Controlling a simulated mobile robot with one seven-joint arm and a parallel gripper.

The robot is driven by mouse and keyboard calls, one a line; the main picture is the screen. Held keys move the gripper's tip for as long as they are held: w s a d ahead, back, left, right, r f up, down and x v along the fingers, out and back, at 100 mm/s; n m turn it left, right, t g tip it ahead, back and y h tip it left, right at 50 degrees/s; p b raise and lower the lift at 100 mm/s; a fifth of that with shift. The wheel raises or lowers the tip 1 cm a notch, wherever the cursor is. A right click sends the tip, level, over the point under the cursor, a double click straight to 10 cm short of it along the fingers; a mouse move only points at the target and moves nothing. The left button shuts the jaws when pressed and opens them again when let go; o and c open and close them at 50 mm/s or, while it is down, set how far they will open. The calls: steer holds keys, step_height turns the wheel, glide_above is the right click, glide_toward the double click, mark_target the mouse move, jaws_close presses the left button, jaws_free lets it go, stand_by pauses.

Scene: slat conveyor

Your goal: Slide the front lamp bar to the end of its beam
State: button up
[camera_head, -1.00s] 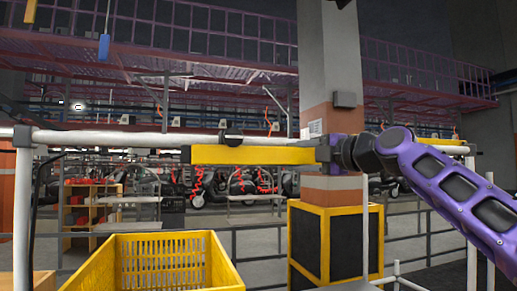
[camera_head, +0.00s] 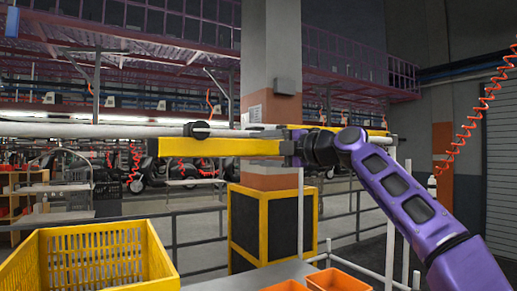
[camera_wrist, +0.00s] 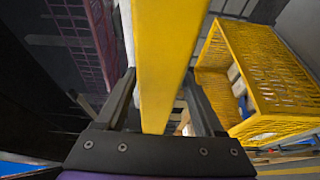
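The front lamp bar (camera_head: 235,147) is a long yellow bar. It hangs by a black clamp (camera_head: 200,130) from the white horizontal beam (camera_head: 90,130). The beam's right part is partly hidden behind the bar and my arm. A white post (camera_head: 391,200) stands to the right, behind my arm.
A yellow crate (camera_head: 105,262) stands at the lower left; the wrist view shows a yellow crate (camera_wrist: 255,70) with items inside. Orange bins (camera_head: 335,281) sit low in front. A pillar with a yellow-framed black base (camera_head: 272,222) stands behind. A red coiled hose (camera_head: 468,125) hangs at right.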

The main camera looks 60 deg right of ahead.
steer(key=shift+o, duration=0.4)
steer(key=shift+a, duration=0.1)
steer(key=s+a, duration=0.2)
steer(key=s, duration=1.5)
steer(key=shift+a+b, duration=0.3)
steer(key=shift+a, duration=0.05)
steer(key=shift+r, duration=0.1)
